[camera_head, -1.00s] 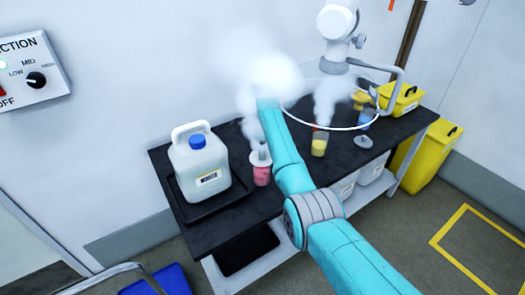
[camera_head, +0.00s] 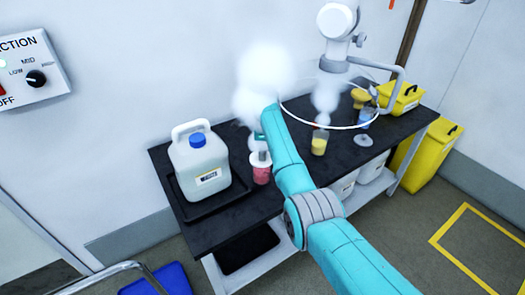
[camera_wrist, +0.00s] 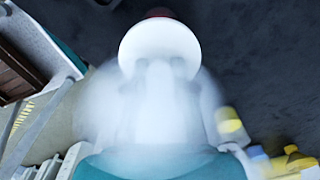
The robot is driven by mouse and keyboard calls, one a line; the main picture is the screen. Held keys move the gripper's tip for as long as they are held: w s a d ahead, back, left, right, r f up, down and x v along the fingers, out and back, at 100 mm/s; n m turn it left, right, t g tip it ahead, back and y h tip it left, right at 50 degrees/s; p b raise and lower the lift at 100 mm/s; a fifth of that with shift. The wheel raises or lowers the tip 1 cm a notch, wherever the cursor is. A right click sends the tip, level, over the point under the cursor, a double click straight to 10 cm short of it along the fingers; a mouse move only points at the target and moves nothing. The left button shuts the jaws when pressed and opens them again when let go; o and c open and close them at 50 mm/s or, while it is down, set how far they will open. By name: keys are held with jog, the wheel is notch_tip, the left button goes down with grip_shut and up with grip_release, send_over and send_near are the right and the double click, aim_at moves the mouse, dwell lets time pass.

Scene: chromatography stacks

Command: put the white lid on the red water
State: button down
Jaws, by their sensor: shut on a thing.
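The red water stands in a clear beaker (camera_head: 261,175) on the black bench, right of the white jug. The white lid (camera_head: 260,159) is at the beaker's mouth in the head view. Whether it rests on the rim or sits just above, I cannot tell. In the wrist view the lid is a white disc (camera_wrist: 160,40), with a little red (camera_wrist: 158,12) showing past its far edge. My gripper (camera_head: 259,143) is shut on the lid from above. White vapour blurs its fingers in the wrist view.
A white jug with a blue cap (camera_head: 199,160) stands in a black tray close left. A beaker of yellow liquid (camera_head: 319,143), a grey lid (camera_head: 363,140) and a blue beaker (camera_head: 365,118) are to the right. An extraction arm (camera_head: 335,40) hangs over the bench.

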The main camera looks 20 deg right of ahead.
jog(key=shift+f, duration=0.4)
jog(key=shift+f, duration=0.3)
dwell(0.3)
jog(key=c, duration=0.5)
grip_release()
jog(key=shift+r, duration=3.55)
